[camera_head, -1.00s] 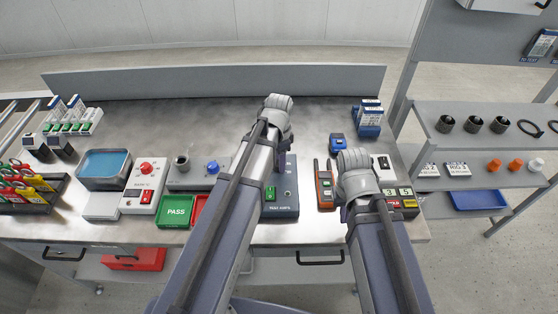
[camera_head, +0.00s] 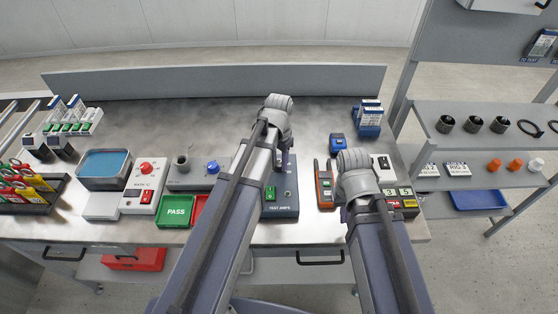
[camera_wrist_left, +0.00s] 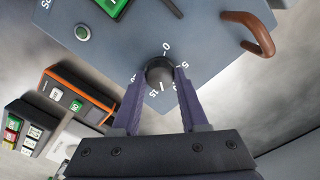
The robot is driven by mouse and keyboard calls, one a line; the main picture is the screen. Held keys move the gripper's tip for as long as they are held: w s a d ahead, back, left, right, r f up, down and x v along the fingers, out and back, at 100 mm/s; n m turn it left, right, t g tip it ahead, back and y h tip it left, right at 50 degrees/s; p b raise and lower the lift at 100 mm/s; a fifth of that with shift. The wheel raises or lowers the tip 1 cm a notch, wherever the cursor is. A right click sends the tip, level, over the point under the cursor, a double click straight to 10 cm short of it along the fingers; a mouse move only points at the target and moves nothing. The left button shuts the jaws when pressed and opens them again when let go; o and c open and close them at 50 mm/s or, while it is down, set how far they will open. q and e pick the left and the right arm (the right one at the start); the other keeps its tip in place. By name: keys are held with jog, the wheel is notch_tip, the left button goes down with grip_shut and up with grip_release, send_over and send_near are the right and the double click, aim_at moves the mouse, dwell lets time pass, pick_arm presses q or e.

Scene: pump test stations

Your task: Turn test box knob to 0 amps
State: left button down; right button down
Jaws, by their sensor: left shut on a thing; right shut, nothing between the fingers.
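In the left wrist view, the box face (camera_wrist_left: 120,50) shows a black round knob (camera_wrist_left: 160,70) ringed by white numbers 0, 5 and 15. My left gripper (camera_head: 284,150) is shut on this knob, one purple finger on each side.
An orange-and-black handheld meter (camera_head: 325,187) lies just right of the test box. Green PASS (camera_head: 177,211) and red trays lie to the left. The back of the bench is clear.

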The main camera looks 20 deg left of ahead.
pick_arm(q)
jog(key=n, duration=0.4)
jog(key=shift+n, duration=0.3)
jog(key=n, duration=0.3)
jog(key=shift+n, duration=0.3)
jog(key=n, duration=1)
jog(key=shift+n, duration=0.4)
jog(key=n, duration=0.4)
jog(key=shift+n, duration=0.3)
jog(key=n, duration=0.3)
jog(key=shift+n, duration=2.2)
